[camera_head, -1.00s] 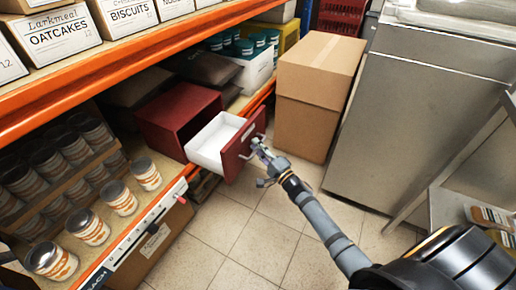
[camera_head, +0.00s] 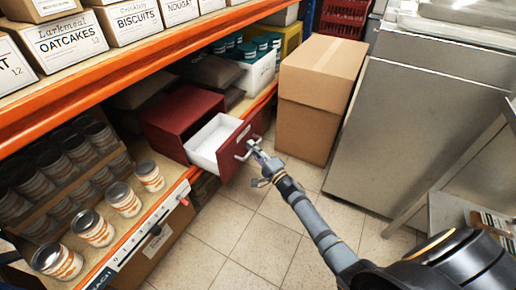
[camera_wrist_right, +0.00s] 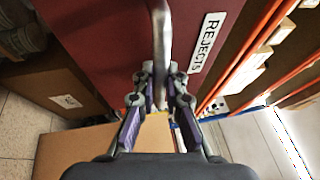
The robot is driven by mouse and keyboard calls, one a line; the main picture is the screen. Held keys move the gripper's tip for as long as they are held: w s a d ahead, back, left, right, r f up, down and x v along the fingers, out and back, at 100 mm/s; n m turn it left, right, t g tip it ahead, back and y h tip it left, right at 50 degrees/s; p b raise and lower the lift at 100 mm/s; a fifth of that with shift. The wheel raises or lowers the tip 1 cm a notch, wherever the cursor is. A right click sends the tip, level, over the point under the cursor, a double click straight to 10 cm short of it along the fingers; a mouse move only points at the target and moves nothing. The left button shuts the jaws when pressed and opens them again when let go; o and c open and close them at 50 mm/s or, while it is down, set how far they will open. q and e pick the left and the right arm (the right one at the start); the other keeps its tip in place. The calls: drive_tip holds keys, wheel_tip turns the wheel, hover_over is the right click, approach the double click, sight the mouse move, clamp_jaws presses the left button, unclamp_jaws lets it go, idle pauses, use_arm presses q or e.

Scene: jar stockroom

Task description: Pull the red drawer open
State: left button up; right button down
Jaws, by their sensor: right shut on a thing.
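The red drawer (camera_head: 256,133) stands part way out of its dark red cabinet (camera_head: 180,112) on the lower shelf. Its white inside (camera_head: 207,138) shows empty. My right gripper (camera_head: 254,149) is at the drawer front, shut on the pale bar handle (camera_head: 239,157). In the right wrist view, the fingers (camera_wrist_right: 160,82) close on the grey handle (camera_wrist_right: 161,35) from both sides, and the red front (camera_wrist_right: 105,45) carries a white "REJECTS" label (camera_wrist_right: 206,42). My left gripper is not in view.
A tall cardboard box (camera_head: 310,110) stands close right of the drawer. A steel unit (camera_head: 415,120) is farther right. Tiled floor (camera_head: 245,225) in front is clear.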

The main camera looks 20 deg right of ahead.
drive_tip(key=shift+w, duration=0.1)
drive_tip(key=c, duration=1.7)
unclamp_jaws()
drive_tip(key=v, duration=1.2)
drive_tip(key=shift+a, duration=0.1)
